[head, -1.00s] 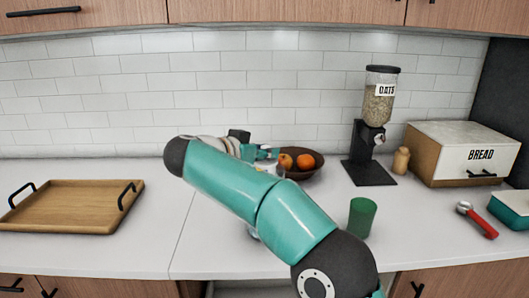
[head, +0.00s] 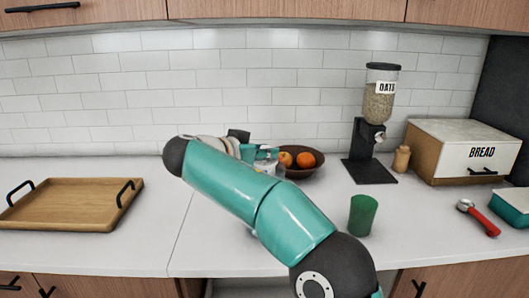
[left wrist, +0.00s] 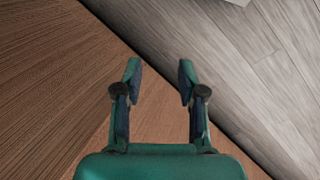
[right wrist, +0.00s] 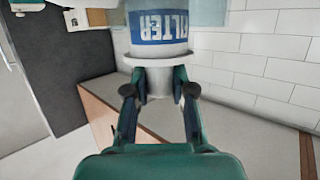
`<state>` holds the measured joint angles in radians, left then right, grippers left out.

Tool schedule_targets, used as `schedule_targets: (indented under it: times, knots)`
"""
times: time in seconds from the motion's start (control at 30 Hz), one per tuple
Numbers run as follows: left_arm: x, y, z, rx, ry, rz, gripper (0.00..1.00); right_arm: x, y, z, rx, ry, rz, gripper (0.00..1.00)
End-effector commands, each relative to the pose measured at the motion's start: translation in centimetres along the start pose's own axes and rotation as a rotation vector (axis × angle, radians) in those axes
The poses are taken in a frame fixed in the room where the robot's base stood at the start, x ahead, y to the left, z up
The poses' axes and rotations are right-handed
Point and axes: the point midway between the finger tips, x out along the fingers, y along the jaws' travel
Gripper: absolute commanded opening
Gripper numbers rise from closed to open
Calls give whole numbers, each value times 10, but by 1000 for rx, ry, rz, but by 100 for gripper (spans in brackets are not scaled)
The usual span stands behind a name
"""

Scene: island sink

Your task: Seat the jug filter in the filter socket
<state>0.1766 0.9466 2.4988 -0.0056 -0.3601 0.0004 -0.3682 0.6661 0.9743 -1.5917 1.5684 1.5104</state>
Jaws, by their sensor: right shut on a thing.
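The jug filter (right wrist: 158,30) is white with a blue FILTER label that reads upside down in the right wrist view. My right gripper (right wrist: 160,88) is shut on its narrow part, beside the wide rim. A pale, see-through body shows around the label at the top edge; I cannot tell whether the filter touches it. In the head view my right gripper (head: 266,154) is at the back of the counter, partly behind my arm. I cannot make out the filter socket. My left gripper (left wrist: 158,75) is open and empty, above a wooden surface and the floor.
A bowl of fruit (head: 316,170) stands just right of my right gripper. The oats dispenser (head: 374,178), bread box (head: 452,152), green cup (head: 362,216) and red-handled tool (head: 478,218) are further right. A wooden tray (head: 70,206) lies left, with clear counter beside it.

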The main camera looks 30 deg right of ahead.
Motion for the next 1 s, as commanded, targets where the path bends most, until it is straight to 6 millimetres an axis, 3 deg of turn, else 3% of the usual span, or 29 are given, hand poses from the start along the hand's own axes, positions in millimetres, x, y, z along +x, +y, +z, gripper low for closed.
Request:
schedule_targets:
  times: [1.0]
  knots:
    - [25, -9, 0, 0, 0, 0, 40, 8, 0, 25, 1, 0, 0, 0]
